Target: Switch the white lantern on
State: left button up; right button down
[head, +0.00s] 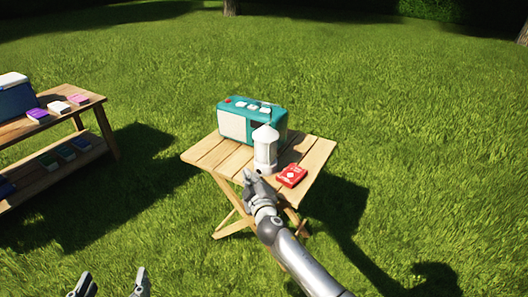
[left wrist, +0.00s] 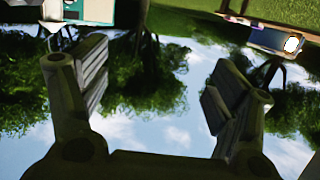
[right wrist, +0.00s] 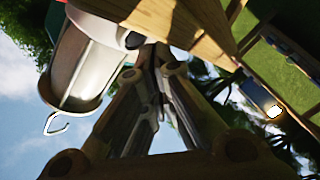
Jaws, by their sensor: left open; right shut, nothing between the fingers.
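The white lantern (head: 265,152) stands upright near the middle of the small wooden table (head: 208,155), in front of the teal radio (head: 229,122). In the right wrist view the lantern (right wrist: 88,68) appears upside down, with its wire handle at the lower left. A small dark knob (right wrist: 133,40) shows by its base, close to my fingertips. My right gripper (head: 248,175) is shut and empty at the table's front edge, just left of the lantern; contact cannot be told. My left gripper (head: 112,280) is open and empty, low at the front left. I cannot tell whether the lantern is lit.
A red box (head: 291,176) lies right of the lantern, near the table's right front edge. A longer wooden table (head: 80,112) at the left holds a blue and white cooler (head: 15,97) and several small boxes. Open grass lies between the tables.

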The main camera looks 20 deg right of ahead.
jog(key=shift+d, duration=0.1)
dwell(0.4)
jog(key=shift+w+d, duration=0.2)
pick_arm(q)
jog(key=shift+d+r+t, duration=0.1)
jog(key=shift+r+t, duration=0.2)
jog(key=shift+r, duration=0.15)
pick_arm(e)
jog(key=shift+d, duration=0.1)
pick_arm(q)
jog(key=shift+w+r, duration=0.1)
pick_arm(e)
jog(key=shift+w, duration=0.15)
jog(key=shift+s+a, duration=0.35)
jog(key=shift+a, duration=0.05)
